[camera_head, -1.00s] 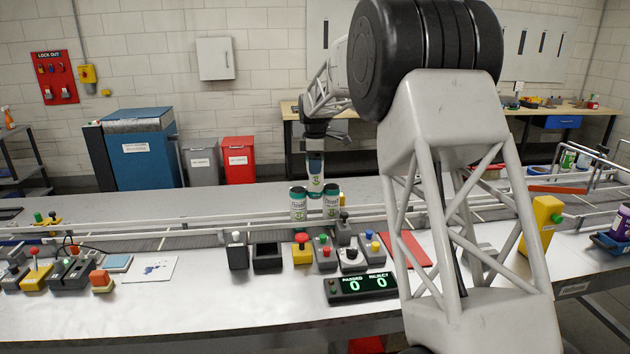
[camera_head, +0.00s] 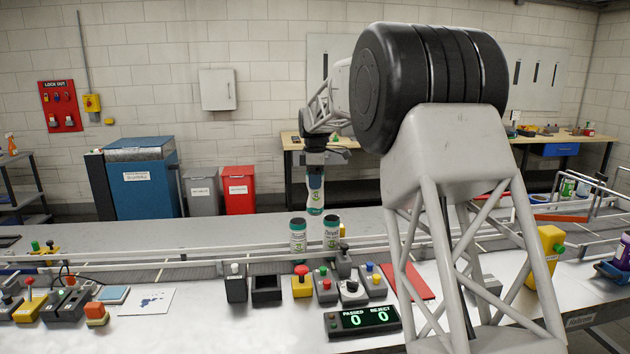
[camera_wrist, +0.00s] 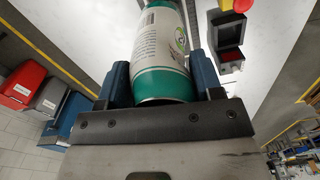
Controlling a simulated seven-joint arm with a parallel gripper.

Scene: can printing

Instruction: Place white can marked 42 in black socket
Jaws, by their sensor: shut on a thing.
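My gripper (camera_head: 316,160) is shut on a white can with green ends (camera_head: 315,193), holding it roughly upright above the conveyor, clear of the two cans standing behind the rail. In the wrist view, the can (camera_wrist: 160,45) is between the two blue fingers of my gripper (camera_wrist: 162,82). Its label is partly turned away and I cannot read a 42. The black socket (camera_head: 267,296), an open square box, stands empty on the front bench, lower left of the can. It also appears in the wrist view (camera_wrist: 231,57), to the right of the can.
Two similar cans (camera_head: 298,238) (camera_head: 331,235) stand on the conveyor. Metal rails (camera_head: 200,262) run between conveyor and bench. A dark switch box (camera_head: 236,288) is left of the socket; a yellow box with a red button (camera_head: 302,286) is right of it. A counter display (camera_head: 362,320) sits in front.

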